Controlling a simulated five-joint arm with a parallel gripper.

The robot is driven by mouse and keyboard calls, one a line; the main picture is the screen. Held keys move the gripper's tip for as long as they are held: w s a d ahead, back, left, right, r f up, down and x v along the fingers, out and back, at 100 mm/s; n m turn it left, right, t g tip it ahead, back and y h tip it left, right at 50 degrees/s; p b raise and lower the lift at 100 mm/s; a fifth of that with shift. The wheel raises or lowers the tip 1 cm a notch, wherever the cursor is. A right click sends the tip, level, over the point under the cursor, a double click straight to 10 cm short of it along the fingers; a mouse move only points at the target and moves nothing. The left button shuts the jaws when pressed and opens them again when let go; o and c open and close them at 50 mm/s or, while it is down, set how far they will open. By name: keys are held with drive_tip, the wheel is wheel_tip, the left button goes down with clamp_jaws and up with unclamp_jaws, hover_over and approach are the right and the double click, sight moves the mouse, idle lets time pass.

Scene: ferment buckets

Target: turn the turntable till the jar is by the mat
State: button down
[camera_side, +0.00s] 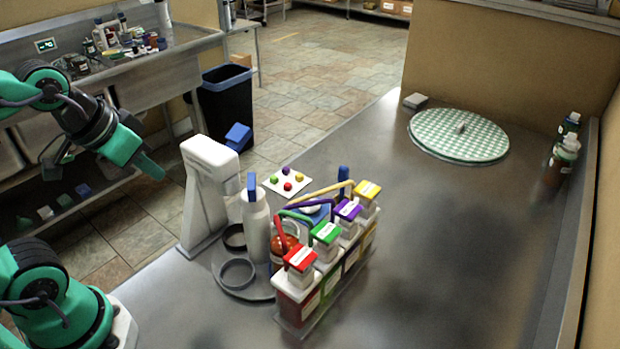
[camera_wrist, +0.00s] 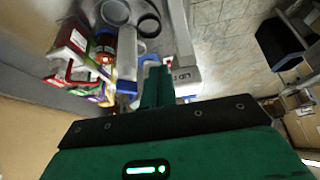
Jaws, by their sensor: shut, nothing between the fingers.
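The turntable looks like the low grey disc (camera_side: 262,292) in the middle of the side view. The jar, orange and patterned (camera_side: 277,256), stands at its right side, partly hidden behind a white bottle (camera_side: 256,226) and a red-capped carton (camera_side: 300,260); it also shows in the wrist view (camera_wrist: 104,46). A small white mat-like square (camera_side: 287,181) with coloured dots lies behind the disc. A round green-and-white checked mat (camera_side: 440,133) lies at the far right; I cannot tell which is the task's mat. My gripper (camera_side: 153,168) is shut and empty, in the air left of the white machine, apart from the turntable.
A white machine (camera_side: 208,190) stands tall just left of the turntable. A row of capped cartons with coloured lids (camera_side: 325,235) borders its right side. Two dark rings (camera_side: 237,273) sit on the disc.

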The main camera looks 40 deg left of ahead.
drive_tip(key=c, duration=1.6)
unclamp_jaws()
drive_tip(key=shift+o, duration=0.8)
drive_tip(key=shift+w+d+r, duration=0.1)
drive_tip(key=shift+w+r, duration=0.05)
wheel_tip(320, 180, up, 3)
drive_tip(key=n+g, duration=0.6)
drive_tip(key=n, duration=0.3)
hover_over(251, 180)
drive_tip(key=shift+f, duration=0.2)
drive_tip(key=shift+f, duration=0.2)
drive_tip(key=shift+f, duration=3.75)
